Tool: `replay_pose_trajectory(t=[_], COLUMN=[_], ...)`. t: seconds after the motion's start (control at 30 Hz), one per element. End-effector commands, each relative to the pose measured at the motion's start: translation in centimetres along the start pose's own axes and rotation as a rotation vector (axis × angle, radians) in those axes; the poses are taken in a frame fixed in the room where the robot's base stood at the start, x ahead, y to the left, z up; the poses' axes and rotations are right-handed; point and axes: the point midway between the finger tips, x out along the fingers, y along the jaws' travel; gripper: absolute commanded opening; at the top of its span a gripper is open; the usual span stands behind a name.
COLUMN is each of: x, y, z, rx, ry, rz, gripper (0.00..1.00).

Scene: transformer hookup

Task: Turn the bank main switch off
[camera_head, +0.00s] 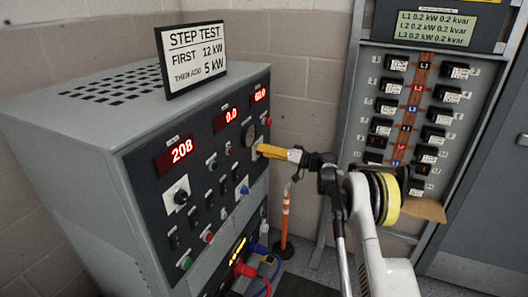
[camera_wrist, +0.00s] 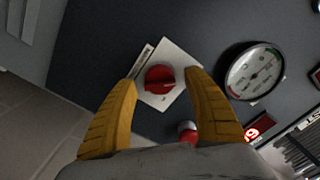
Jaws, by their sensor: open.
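A red rotary knob (camera_wrist: 160,80) on a square white plate (camera_wrist: 181,57) is on the dark panel in the wrist view. It looks like the bank main switch, but its label is not readable. My gripper (camera_wrist: 160,79) is open, with one yellow finger on each side of the knob. I cannot tell whether the fingers touch it. In the head view my gripper (camera_head: 262,149) reaches the right part of the grey cabinet's front panel (camera_head: 222,150), and its fingers hide the knob there.
A round gauge (camera_wrist: 254,71) sits right of the knob, and a red button (camera_wrist: 187,131) sits below it. Several switches and a dial (camera_head: 180,196) are on the panel. A sign (camera_head: 192,55) stands on the cabinet. A breaker panel (camera_head: 408,130) and an orange post (camera_head: 285,218) are behind.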

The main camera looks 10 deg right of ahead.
Motion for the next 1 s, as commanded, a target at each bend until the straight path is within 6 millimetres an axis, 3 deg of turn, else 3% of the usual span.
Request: replay_pose_trajectory(t=[0.17, 0.4, 0.6, 1.0], x=[-2.0, -7.4, -10.8, -12.0], y=[0.1, 0.0, 0.1, 0.0], z=[-0.1, -0.1, -0.1, 0.0], rx=[0.0, 0.0, 0.0, 0.0], ry=[0.001, 0.002, 0.002, 0.001], rz=[0.002, 0.002, 0.002, 0.001], gripper=[0.6, 0.6, 0.6, 0.6])
